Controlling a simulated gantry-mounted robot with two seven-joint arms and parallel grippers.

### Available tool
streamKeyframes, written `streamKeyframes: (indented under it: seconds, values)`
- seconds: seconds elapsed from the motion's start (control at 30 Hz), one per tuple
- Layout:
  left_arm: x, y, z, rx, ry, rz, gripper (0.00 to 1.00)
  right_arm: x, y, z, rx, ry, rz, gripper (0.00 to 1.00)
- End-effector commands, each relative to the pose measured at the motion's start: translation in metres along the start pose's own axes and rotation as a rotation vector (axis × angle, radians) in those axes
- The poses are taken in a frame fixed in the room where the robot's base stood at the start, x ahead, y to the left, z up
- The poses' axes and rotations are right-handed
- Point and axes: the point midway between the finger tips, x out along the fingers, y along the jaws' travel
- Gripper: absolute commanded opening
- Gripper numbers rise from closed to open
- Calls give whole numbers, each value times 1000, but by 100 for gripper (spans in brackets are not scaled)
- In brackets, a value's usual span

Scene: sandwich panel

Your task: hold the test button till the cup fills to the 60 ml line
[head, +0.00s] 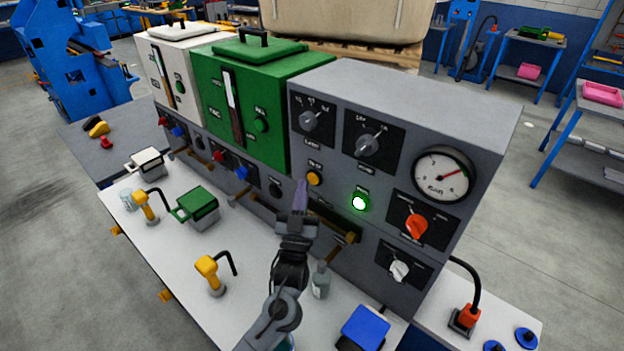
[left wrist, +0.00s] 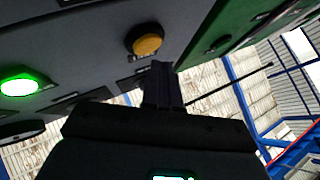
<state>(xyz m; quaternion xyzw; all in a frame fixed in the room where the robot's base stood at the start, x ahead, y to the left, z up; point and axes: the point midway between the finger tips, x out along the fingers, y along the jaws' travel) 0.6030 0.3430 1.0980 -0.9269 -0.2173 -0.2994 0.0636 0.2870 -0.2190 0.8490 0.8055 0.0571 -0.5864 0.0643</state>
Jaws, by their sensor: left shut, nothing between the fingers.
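The yellow test button (head: 313,178) is on the grey panel (head: 345,85), under a small label. My left gripper (head: 301,191) is shut and empty, its tips just left of and below the button. In the left wrist view the yellow button (left wrist: 148,40) shows uncovered beyond the shut fingertips (left wrist: 162,68), with a small gap in the picture. I cannot tell the depth of that gap. My right gripper is out of view.
A lit green lamp (head: 359,203) is right of the button. An orange knob (head: 416,226), a white knob (head: 399,271) and a gauge (head: 442,173) are further right. Yellow-handled tools (head: 208,268) and a blue-topped box (head: 364,328) are on the white bench (head: 165,250).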

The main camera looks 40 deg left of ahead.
Motion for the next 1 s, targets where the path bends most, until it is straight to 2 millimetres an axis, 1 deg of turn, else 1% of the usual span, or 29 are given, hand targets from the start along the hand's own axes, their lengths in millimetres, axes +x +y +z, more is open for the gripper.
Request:
streamKeyframes:
  seconds: [0.57,1.0]
  values:
    - [0,0,0,0,0,0,0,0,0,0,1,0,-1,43]
    - [6,4,4,0,0,0,0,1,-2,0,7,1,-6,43]
